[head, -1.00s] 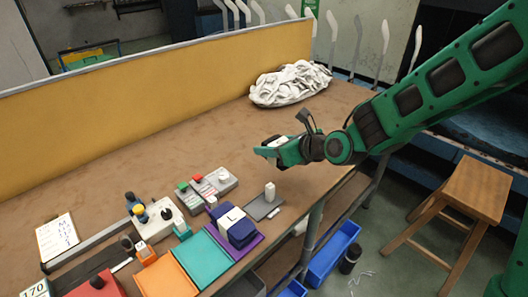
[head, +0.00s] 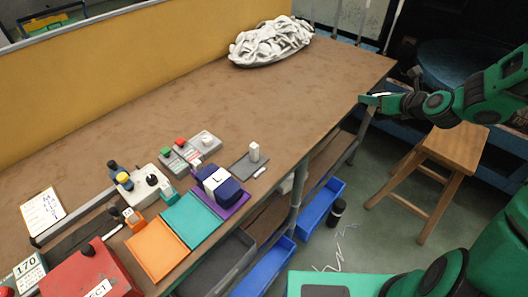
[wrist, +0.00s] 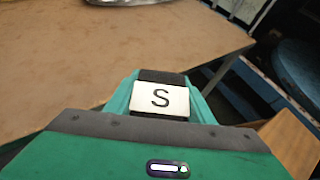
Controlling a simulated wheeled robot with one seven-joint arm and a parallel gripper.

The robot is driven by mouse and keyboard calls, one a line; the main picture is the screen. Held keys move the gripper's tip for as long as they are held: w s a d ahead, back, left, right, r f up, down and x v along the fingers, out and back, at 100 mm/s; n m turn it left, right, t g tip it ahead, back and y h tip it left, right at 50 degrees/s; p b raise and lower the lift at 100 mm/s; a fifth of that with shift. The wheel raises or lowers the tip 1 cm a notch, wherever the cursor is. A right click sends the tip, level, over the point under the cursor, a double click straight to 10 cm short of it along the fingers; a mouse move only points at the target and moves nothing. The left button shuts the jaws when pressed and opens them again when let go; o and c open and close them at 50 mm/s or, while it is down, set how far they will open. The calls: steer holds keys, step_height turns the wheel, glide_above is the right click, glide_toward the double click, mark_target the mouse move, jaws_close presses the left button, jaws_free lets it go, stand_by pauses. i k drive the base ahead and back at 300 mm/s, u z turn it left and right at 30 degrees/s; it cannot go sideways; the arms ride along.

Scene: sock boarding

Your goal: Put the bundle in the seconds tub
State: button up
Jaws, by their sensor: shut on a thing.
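My gripper (head: 368,98) is at the table's right front edge in the head view. In the wrist view my gripper (wrist: 160,95) has its green fingers shut on a dark bundle (wrist: 161,76) with a white band marked "S". The held bundle is mostly hidden in the head view. No tub with a readable "seconds" label shows. A grey tub (head: 238,251) and blue tubs (head: 325,204) sit below the table's front edge; I cannot tell which is the seconds tub.
Another navy bundle with a white band (head: 220,186) lies on the purple mat (head: 236,207), near teal (head: 190,220) and orange (head: 156,249) mats. A white heap (head: 270,42) lies at the back. A wooden stool (head: 452,150) stands right. The table's middle is clear.

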mark_target(197, 275)
steer(key=z, duration=0.05)
steer(key=k, duration=1.3)
steer(key=u, duration=0.65)
steer(key=i, duration=1)
steer(key=z, duration=0.1)
